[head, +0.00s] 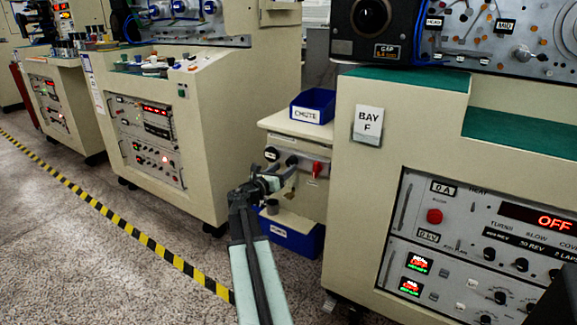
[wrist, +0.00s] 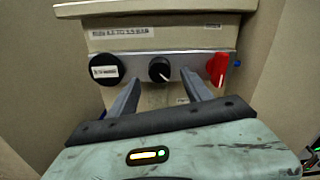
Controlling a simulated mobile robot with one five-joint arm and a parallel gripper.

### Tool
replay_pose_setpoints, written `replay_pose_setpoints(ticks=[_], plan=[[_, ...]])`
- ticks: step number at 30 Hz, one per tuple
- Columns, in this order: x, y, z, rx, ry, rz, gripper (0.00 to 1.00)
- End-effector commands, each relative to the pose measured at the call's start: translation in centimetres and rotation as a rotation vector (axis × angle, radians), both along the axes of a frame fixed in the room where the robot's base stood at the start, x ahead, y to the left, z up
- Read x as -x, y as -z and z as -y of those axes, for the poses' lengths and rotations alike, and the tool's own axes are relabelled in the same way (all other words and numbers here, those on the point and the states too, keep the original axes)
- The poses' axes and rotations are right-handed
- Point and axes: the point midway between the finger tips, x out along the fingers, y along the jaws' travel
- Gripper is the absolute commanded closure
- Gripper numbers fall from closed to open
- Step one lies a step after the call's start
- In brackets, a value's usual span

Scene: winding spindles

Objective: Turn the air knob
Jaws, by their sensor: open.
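A small black knob (wrist: 159,69) with a white pointer line sits mid-strip on a metal panel strip (wrist: 200,62) in the wrist view; the pointer slants to the lower right. In the head view the knob (head: 292,160) is on the narrow cabinet, close to my gripper (head: 278,172). In the wrist view my gripper (wrist: 161,80) is open, its two grey fingers on either side below the knob. I cannot tell whether they touch it. The small label text is too blurred to read.
A black round piece with a white label (wrist: 104,69) is left of the knob, a red handle (wrist: 218,68) right of it. A blue CHUTE bin (head: 313,106) stands on the cabinet. Large machines flank it, the BAY F one (head: 345,200) close at the right.

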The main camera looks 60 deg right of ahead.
Motion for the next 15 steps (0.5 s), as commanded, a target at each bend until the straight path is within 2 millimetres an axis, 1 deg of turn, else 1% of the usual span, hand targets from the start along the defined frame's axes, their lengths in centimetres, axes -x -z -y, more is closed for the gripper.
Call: replay_pose_setpoints(ticks=[1,3,6,9,14,15], plan=[[-0.1,0.0,1.3,0.000,0.003,0.001,0.43],[-0.1,0.0,2.6,-0.001,0.001,0.001,0.43],[-0.1,0.0,3.9,-0.001,0.002,0.002,0.43],[0.0,0.0,4.2,-0.001,-0.001,0.002,0.43],[0.0,0.0,4.1,-0.001,-0.001,0.002,0.43],[0.0,0.0,4.1,-0.001,-0.001,0.002,0.51]])
